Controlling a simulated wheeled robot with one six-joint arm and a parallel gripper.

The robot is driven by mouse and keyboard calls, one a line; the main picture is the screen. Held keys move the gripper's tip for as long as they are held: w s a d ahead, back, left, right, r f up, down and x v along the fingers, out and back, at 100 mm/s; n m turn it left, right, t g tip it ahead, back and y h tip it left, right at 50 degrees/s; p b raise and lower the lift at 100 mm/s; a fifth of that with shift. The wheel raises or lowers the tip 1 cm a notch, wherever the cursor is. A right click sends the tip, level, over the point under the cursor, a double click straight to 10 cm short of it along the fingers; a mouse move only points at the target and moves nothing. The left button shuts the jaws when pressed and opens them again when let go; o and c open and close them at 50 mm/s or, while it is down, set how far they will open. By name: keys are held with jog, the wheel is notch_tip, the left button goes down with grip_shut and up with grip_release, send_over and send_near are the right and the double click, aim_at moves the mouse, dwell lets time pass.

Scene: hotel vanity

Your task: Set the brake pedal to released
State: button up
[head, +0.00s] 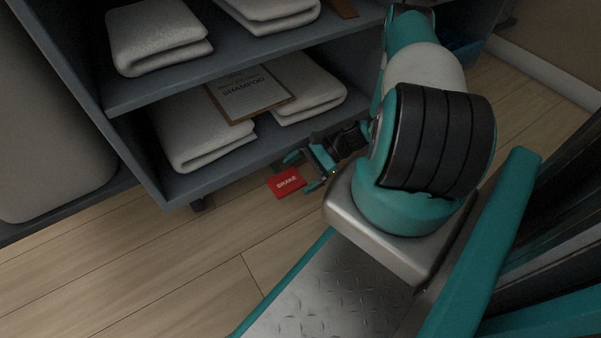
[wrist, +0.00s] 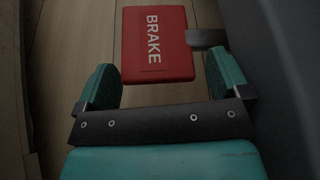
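The brake pedal (head: 286,182) is a red plate with white "BRAKE" lettering, low at the bottom edge of the shelf cart in the head view. In the wrist view the pedal (wrist: 157,47) lies just ahead of my gripper, joined to a grey bracket on its right. My gripper (head: 306,172) is at the pedal's right side in the head view.
The dark grey shelf cart (head: 235,183) holds folded white towels (head: 190,135) and a clipboard (head: 247,93). A caster (head: 202,203) shows under its corner. Wood floor (head: 150,260) lies open in front of it. In the wrist view a dark panel (wrist: 275,70) stands close at right.

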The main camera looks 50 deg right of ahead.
jog(key=p+v, duration=0.6)
jog(key=v, duration=1.1)
jog(key=shift+d, duration=0.2)
jog(key=shift+s, duration=0.25)
